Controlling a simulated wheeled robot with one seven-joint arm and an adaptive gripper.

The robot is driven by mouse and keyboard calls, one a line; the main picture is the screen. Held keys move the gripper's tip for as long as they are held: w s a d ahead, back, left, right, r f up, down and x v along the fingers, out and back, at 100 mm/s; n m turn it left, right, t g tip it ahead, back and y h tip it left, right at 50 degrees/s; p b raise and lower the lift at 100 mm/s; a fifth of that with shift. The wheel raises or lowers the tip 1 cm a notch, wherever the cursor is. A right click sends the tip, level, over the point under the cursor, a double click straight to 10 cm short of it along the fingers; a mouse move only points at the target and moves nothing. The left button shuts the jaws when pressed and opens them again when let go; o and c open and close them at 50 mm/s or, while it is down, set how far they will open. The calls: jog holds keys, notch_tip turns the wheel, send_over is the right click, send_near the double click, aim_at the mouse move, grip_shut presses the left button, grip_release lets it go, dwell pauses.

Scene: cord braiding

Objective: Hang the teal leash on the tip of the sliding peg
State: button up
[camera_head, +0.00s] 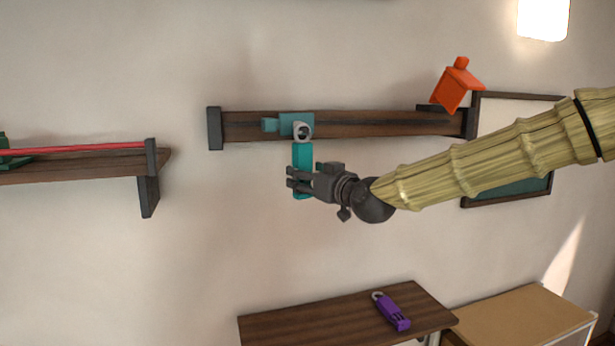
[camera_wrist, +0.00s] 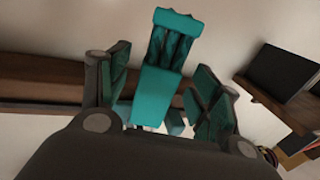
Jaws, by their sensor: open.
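The teal leash (camera_head: 302,156) hangs upright below a grey ring (camera_head: 302,131) at the front of the teal sliding peg (camera_head: 271,125). The ring looks to be around the peg's tip, though the tip itself is hard to make out. My gripper (camera_head: 291,181) is level with the lower part of the leash, its fingers overlapping it in the head view. In the wrist view the leash (camera_wrist: 158,85) lies between my two spread fingers (camera_wrist: 160,92), with gaps on both sides. My gripper is open.
The peg sits on a dark wooden wall rail (camera_head: 370,124), with an orange tag-like piece (camera_head: 457,86) at its right end. A shelf with a red rod (camera_head: 85,148) is at the left. A purple leash (camera_head: 392,312) lies on the lower shelf (camera_head: 310,325).

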jog(key=v, duration=1.2)
notch_tip(320, 180, down, 24)
jog(key=m+g+h+b, duration=0.2)
jog(key=g, duration=0.1)
jog(key=s+d+f+m+g+h+b, duration=0.15)
jog(key=s+f, duration=0.35)
jog(key=f, duration=0.9)
jog(key=s+d+f+m+g+h+b, duration=0.1)
jog(key=s+d+f+g+h, duration=0.2)
jog(key=f, duration=1)
jog(key=s+d+f+m+g+b, duration=0.1)
jog(key=s+d+f+g, duration=0.25)
jog(key=s+f, duration=1.4)
jog(key=s+d+f+g+h+b, duration=0.1)
jog(key=s+d+f, duration=0.3)
jog(key=s, duration=0.5)
jog(key=s+d+f+m+g+h+b, duration=0.1)
jog(key=s+d+f+g+h, duration=0.1)
jog(key=s+f, duration=0.7)
jog(key=shift+s+d+g, duration=0.5)
jog(key=shift+s+d, duration=0.1)
jog(key=shift+d, duration=0.6)
